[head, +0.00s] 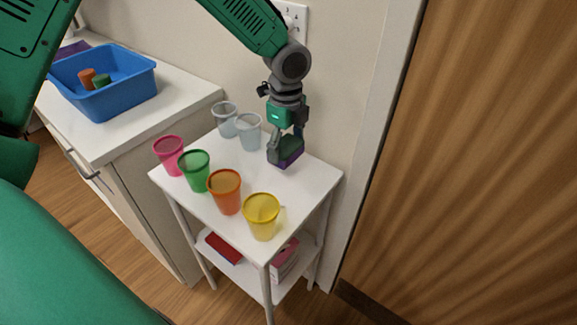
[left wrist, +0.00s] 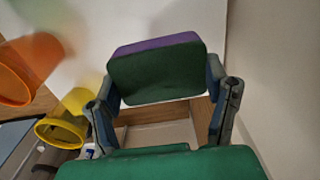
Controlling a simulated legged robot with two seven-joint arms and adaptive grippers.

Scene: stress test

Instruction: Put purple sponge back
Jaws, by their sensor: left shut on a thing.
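A purple sponge (head: 288,162) with a dark green side is held between the fingers of my left gripper (head: 286,140). The gripper points down over the back right part of the small white table (head: 310,178). The sponge is close to the tabletop; I cannot tell whether it touches. In the left wrist view the sponge (left wrist: 158,70) spans the gap between both fingers of the left gripper (left wrist: 160,88), purple along its upper edge. My right gripper does not show.
Two clear cups (head: 248,131) stand left of the gripper. Pink (head: 170,155), green (head: 195,170), orange (head: 225,192) and yellow (head: 262,216) cups line the front. A blue bin (head: 125,100) with orange and green items sits on the counter (head: 185,100). A wall is close behind.

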